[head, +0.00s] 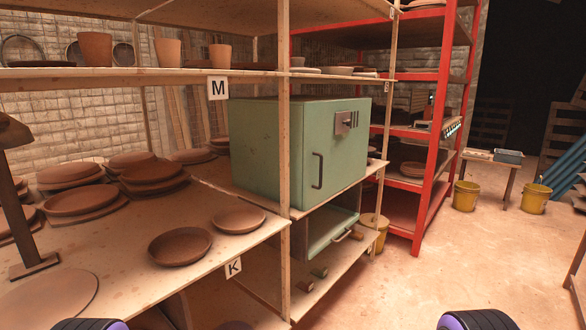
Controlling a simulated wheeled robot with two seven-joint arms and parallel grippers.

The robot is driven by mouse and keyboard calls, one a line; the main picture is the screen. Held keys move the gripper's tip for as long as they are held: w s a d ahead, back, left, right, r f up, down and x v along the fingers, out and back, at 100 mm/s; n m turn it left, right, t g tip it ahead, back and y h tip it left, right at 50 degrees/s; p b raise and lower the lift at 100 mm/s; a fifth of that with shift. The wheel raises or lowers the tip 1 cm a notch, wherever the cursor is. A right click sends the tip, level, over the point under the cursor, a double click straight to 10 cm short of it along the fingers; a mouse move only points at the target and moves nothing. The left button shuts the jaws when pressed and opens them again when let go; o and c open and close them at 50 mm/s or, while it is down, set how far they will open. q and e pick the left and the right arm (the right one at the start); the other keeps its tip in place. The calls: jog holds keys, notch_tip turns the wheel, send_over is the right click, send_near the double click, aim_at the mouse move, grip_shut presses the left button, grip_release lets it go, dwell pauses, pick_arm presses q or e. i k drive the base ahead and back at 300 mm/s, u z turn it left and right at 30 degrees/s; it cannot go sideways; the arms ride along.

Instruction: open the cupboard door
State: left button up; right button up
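A green metal cupboard (268,150) stands on the wooden shelving in the middle of the head view. Its door (338,160) faces right and towards me and looks shut. A dark vertical bar handle (318,170) sits on the door's left part, and a small grey box (345,122) with dark slots is near its top. A wooden post stands in front of the cupboard, left of the door. Neither of my grippers shows; only dark, purple-trimmed parts of mine appear at the bottom edge, well apart from the cupboard.
Shelves at left hold several clay plates (180,246) and pots. A red rack (432,190) stands behind at right. Yellow buckets (466,196) stand farther back. The floor (440,275) at right is clear.

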aim_at(332, 162)
jog(key=z, duration=0.2)
jog(key=i, duration=0.75)
jog(key=z, duration=0.55)
